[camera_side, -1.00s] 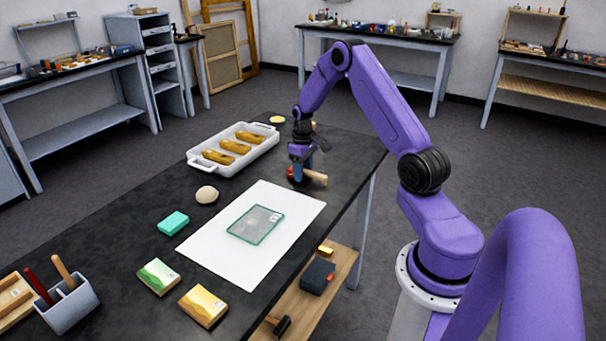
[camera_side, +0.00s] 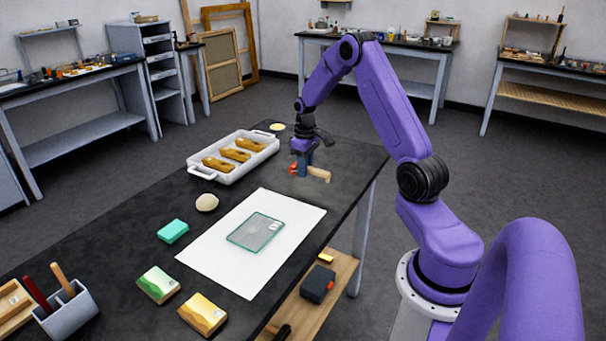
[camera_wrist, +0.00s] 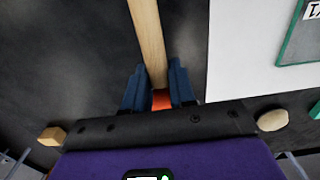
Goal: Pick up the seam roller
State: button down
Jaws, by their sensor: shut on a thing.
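The seam roller has a pale wooden handle (camera_side: 319,174) and a red end. In the side view it is at the far right part of the black table, beyond the white sheet. My gripper (camera_side: 302,166) is shut on it, pointing down. In the wrist view the wooden handle (camera_wrist: 149,40) runs away between the two blue fingers of my gripper (camera_wrist: 159,84), and an orange-red part (camera_wrist: 161,99) shows between them. The roller appears a little above the table. The part inside the fingers is partly hidden.
A white tray (camera_side: 203,174) with several golden pieces stands left of my gripper. A glass plate (camera_side: 256,231) lies on the white sheet (camera_side: 216,263). A pale round lump (camera_side: 207,202), a teal block (camera_side: 173,232) and two small boxes lie nearer the camera.

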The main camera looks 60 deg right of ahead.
jog(key=s+a+r, duration=0.6)
jog(key=s+r, duration=0.2)
jog(key=s, duration=0.2)
jog(key=shift+s+a, duration=0.25)
jog(key=shift+s, duration=0.05)
